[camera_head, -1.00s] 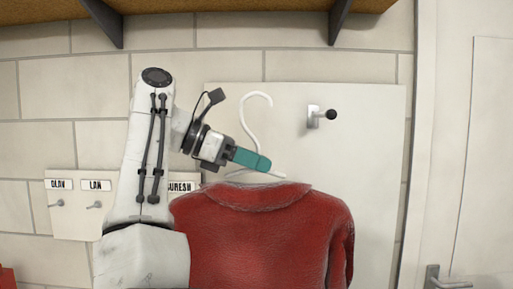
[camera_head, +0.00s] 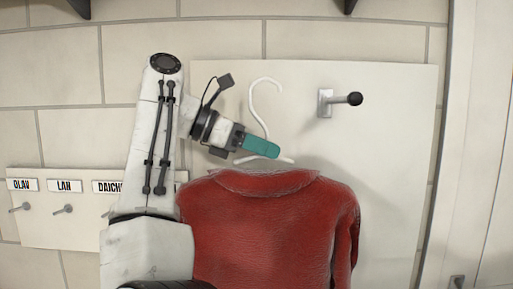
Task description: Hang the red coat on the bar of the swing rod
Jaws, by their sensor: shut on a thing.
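The red coat (camera_head: 265,225) hangs upright on a white hanger (camera_head: 254,105), whose open hook points up. My gripper (camera_head: 262,148), with teal fingers, is shut on the hanger's neck just above the coat's collar. The swing rod (camera_head: 340,100) is on the white wall panel to the right of the hook, at about the hook's height. It has a grey wall plate and a short bar with a dark round end. The hook and the bar are apart in the picture.
A name board (camera_head: 40,225) with labels and small pegs is on the wall at left, partly behind my arm. Dark shelf brackets show at the top edge. A door frame (camera_head: 465,150) stands at right, with a handle low down. The panel around the rod is clear.

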